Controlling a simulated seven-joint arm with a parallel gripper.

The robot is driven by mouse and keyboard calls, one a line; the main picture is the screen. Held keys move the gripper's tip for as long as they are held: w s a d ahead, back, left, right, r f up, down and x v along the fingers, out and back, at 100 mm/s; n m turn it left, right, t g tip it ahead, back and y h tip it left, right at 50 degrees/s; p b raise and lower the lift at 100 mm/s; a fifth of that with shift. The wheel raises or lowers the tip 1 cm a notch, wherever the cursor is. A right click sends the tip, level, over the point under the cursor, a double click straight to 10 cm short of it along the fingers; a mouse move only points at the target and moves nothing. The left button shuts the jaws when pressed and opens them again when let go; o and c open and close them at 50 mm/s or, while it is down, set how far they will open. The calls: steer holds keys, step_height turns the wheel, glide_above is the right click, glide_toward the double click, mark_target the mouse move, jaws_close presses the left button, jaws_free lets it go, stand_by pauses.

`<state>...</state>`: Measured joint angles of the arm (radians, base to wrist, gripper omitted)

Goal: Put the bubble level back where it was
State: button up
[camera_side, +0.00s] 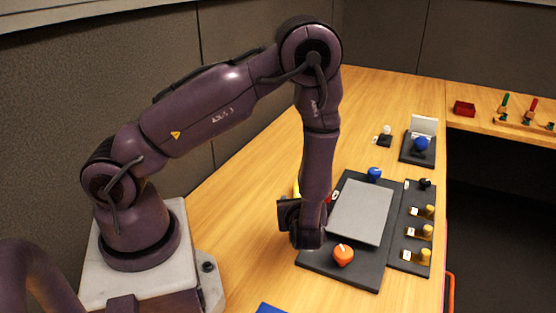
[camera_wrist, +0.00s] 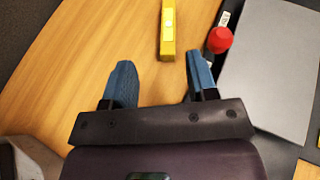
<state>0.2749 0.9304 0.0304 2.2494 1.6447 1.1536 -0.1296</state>
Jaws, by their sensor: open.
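The yellow bubble level (camera_wrist: 168,30) lies on the wooden table in the wrist view, with a pale window in its face. Its upper end is cut off by the picture edge. In the side view only a sliver of yellow (camera_side: 297,187) shows behind my arm. My gripper (camera_wrist: 160,66) is open and empty, with its two blue fingers apart. The level's near end is just ahead of the fingers and between their lines, and I see no contact. In the side view my gripper (camera_side: 303,238) hangs low by the panel's left edge, its fingertips not clear.
A dark panel with a grey plate (camera_side: 361,212) carries a red knob (camera_wrist: 219,40), an orange knob (camera_side: 343,255) and a blue knob (camera_side: 374,173). A side strip (camera_side: 409,252) holds several yellow knobs. A blue ball (camera_side: 421,144) sits farther back.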

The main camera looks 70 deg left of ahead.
steer(key=s+r+n+g+h, duration=0.2)
steer(key=r+n, duration=0.4)
steer(key=r, duration=0.1)
steer(key=s+r+n+g+h, duration=0.2)
steer(key=s+r+n+g, duration=0.1)
steer(key=r+n, duration=0.35)
steer(key=s+d+r+n+t+h, duration=0.3)
steer(key=d+r+n+h, duration=0.1)
steer(key=r, duration=0.2)
steer(key=s+d+r+n+t+h, duration=0.3)
steer(key=d+r+n+h, duration=0.1)
steer(key=r, duration=0.3)
steer(key=shift+s+d+r+h, duration=0.2)
steer(key=shift+s+r+h, duration=0.05)
steer(key=shift+s+h, duration=0.15)
